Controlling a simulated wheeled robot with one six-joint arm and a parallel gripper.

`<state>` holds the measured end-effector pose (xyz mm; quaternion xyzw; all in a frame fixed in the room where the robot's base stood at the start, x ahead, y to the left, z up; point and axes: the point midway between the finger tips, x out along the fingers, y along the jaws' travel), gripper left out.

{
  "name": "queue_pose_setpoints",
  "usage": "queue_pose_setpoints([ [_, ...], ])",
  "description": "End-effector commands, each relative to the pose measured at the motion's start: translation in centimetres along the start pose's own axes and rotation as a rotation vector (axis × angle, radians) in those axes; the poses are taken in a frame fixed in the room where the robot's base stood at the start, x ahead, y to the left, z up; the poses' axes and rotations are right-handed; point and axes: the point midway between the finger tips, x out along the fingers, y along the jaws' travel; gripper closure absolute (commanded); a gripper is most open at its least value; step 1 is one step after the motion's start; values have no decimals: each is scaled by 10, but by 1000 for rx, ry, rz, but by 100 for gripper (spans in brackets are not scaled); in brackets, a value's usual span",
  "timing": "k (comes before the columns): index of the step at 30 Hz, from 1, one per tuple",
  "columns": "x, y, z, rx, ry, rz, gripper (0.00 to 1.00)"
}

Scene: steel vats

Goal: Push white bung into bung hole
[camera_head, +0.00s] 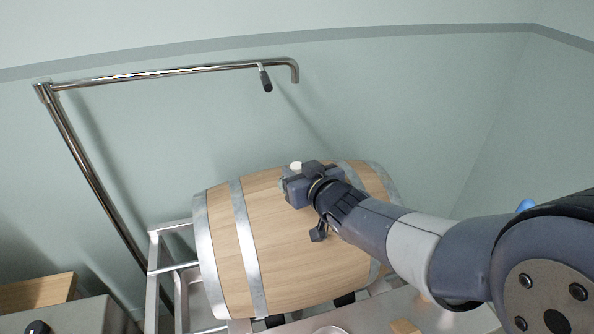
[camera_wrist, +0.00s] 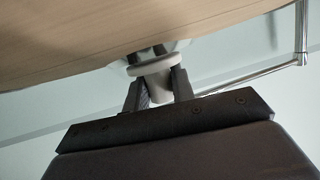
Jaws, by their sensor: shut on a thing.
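The white bung (camera_head: 296,165) shows just beyond my gripper (camera_head: 292,182) at the top of the wooden barrel in the head view. In the wrist view my gripper (camera_wrist: 157,90) is shut on the bung (camera_wrist: 155,70), with one dark finger on each side of its narrower body. The bung's wide round flange points toward the barrel (camera_wrist: 60,35). The barrel (camera_head: 285,255) lies on its side with metal hoops. The bung hole is not clearly seen. A pale patch with dark shapes lies behind the bung; I cannot tell whether the bung touches the barrel.
A metal frame (camera_head: 153,275) holds the barrel. A steel pipe (camera_head: 170,73) with a black-handled lever runs above and left of it. A steel surface (camera_head: 440,315) is in front, with a small wooden block (camera_head: 405,327). A wooden board (camera_head: 35,291) is at lower left.

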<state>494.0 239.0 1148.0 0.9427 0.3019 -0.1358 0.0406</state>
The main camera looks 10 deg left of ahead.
Motion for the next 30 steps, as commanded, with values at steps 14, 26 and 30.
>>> queue_pose_setpoints([
  [14, 1, 0, 3, 0, 0, 0, 51],
  [26, -9, 0, 3, 0, 1, 0, 51],
  [30, -28, 0, 2, -1, 3, 2, 51],
])
